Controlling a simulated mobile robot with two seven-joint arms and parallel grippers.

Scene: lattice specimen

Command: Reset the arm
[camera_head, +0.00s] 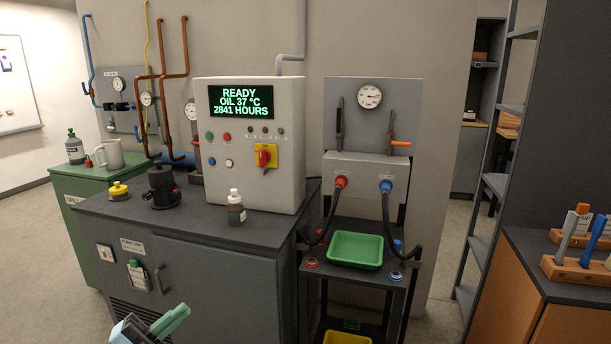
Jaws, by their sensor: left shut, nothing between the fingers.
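My left gripper (168,322) shows at the bottom edge, left of centre, in the head view. Its teal fingers are shut with nothing held, and it is in front of the grey pump unit cabinet (215,280), apart from it as far as I can see. The rest of the left arm is below the frame. My right gripper is not in view.
A control box (250,170) stands on the cabinet, its screen reading READY, OIL 37 °C. A small bottle (236,210) stands near the cabinet's front edge. A black stand (345,222) with a green tray (356,251) and hoses is to the right.

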